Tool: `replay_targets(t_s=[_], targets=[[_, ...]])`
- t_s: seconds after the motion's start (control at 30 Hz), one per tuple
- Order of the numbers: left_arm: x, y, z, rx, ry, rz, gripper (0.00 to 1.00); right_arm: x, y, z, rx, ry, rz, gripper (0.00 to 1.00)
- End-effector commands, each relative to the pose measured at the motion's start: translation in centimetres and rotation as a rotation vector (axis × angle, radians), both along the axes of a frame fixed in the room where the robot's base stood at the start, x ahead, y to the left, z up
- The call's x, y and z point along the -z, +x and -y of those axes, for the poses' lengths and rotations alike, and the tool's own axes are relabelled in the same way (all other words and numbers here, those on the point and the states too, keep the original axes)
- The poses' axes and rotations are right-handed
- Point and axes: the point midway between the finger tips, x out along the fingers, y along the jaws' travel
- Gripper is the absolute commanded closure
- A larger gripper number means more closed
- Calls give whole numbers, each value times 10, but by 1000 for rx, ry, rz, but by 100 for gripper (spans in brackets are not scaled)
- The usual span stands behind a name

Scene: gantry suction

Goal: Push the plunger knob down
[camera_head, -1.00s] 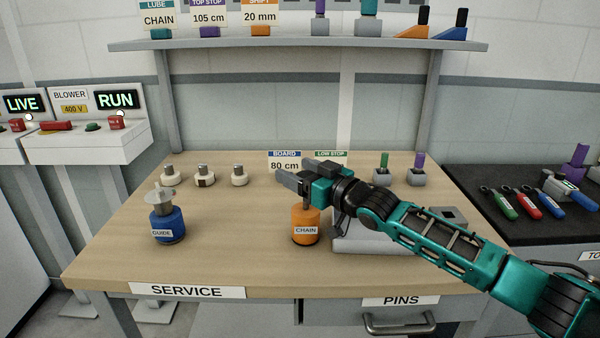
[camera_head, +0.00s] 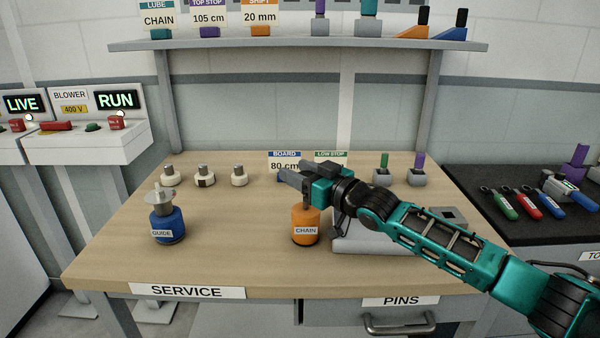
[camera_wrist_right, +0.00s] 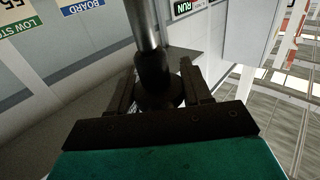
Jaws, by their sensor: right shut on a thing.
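The orange oil can (camera_head: 305,226) labelled CHAIN stands upright on the wooden bench. A short stem rises from its top to my right gripper (camera_head: 287,172), which sits just above the can with its fingers pointing left. In the right wrist view, the dark round plunger knob (camera_wrist_right: 160,97) on a shiny metal rod (camera_wrist_right: 145,28) lies between the fingers of my right gripper (camera_wrist_right: 160,88), which is shut on it. In the head view the knob is hidden by the gripper. My left gripper is not in view.
A blue can (camera_head: 168,224) labelled GUIDE with a pale disc on top stands to the left. Several small pale pieces with metal tops stand behind it. A grey box (camera_head: 372,243) lies under my right forearm. A shelf (camera_head: 290,43) spans the back. The bench's front left is clear.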

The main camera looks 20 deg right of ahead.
Motion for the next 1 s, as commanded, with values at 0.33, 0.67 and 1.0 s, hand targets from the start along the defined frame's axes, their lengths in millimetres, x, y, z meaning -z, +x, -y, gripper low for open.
replay_targets(t_s=[0.33,0.67,1.0], targets=[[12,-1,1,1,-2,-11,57,37,0,0,1,-2,-7,100],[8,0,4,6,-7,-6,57,38,-1,0,1,-3,-10,44],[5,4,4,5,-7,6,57,33,0,0,1,-1,-3,29]])
